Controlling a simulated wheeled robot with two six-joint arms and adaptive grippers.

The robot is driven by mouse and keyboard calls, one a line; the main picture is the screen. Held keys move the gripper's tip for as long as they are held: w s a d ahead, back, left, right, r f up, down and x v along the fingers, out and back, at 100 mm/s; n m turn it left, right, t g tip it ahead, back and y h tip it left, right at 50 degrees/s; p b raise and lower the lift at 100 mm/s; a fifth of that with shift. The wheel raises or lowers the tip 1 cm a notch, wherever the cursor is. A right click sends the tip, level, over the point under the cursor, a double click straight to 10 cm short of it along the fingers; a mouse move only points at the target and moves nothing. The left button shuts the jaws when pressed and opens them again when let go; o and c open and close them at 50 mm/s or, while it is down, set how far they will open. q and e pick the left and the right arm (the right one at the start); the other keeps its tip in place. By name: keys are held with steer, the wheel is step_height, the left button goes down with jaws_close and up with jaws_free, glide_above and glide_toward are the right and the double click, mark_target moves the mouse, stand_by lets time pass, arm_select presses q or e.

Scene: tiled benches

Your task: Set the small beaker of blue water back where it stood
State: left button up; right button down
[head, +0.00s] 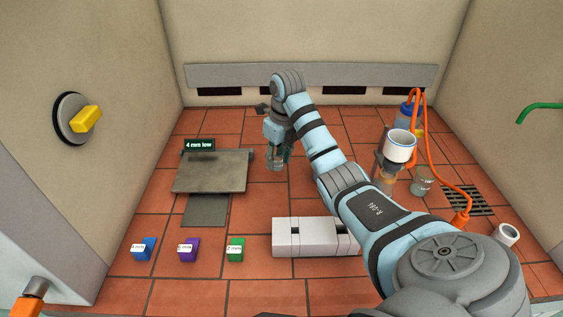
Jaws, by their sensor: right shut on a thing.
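My right gripper (277,140) is shut on a small clear glass vessel, which looks like the small beaker (275,159). It is held upright near the middle of the bench, to the right of the grey platform. Its upper part is partly hidden by the fingers, and I cannot clearly make out blue water in it. I cannot tell whether its base touches the tiles. My left gripper is not in view.
A grey platform (212,170) with a display reading "4 mm low" stands left. Blue (143,249), purple (188,250) and green (235,249) blocks and a white slotted block (300,237) stand in front. A white funnel (400,147), orange hose (434,150) and glass beaker (422,181) stand right.

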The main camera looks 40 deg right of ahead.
mark_target(278, 169)
step_height(278, 169, down, 3)
steer(key=shift+f+b, duration=0.15)
steer(key=shift+b, duration=0.25)
steer(key=shift+s+f, duration=0.1)
steer(key=shift+f, duration=0.2)
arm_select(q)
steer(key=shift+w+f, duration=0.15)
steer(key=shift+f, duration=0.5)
arm_select(e)
steer(key=shift+s+d, duration=0.1)
steer(key=shift+f, duration=0.15)
steer(key=c, duration=1.1)
jaws_free()
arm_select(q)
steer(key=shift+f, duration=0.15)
